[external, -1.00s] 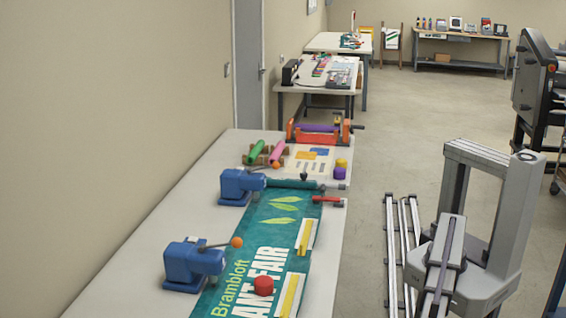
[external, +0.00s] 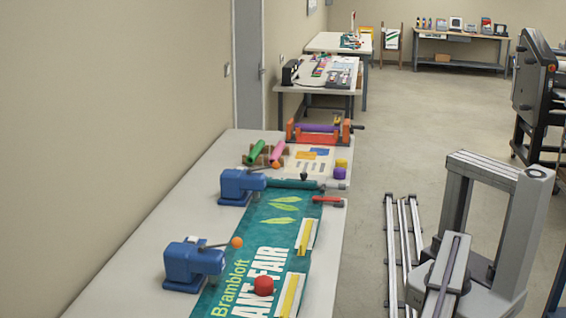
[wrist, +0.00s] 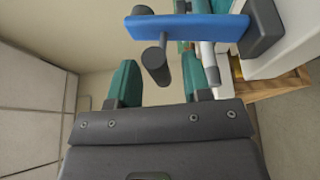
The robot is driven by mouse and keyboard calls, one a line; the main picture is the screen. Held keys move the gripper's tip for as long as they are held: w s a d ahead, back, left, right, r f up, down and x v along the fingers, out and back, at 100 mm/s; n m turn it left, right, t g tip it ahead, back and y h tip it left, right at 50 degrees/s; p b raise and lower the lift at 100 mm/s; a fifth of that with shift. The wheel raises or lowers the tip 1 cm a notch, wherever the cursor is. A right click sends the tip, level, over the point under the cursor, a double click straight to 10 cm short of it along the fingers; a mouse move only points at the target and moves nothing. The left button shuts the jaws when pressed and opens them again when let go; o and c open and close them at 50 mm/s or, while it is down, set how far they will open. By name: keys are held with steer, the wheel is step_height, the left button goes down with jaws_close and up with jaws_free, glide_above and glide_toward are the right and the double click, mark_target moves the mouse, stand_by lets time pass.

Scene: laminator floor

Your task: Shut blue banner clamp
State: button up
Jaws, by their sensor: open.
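Two blue banner clamps stand on the left edge of the teal banner (external: 232,279), a near one (external: 184,266) and a far one (external: 236,186). Each has a lever with an orange ball: the near ball (external: 236,243) and the far ball (external: 276,165). Both levers stick out to the right, raised above the banner.
A red ball (external: 264,285) and two yellow-and-white strips lie on the banner. A red-handled tool (external: 326,200), green and pink rolls (external: 257,150) and an orange roller stand (external: 318,133) are farther along the table. Floor rails (external: 400,250) run to its right.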

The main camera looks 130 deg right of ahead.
steer(key=shift+w+d, duration=0.2)
steer(key=shift+w, duration=0.3)
jaws_close()
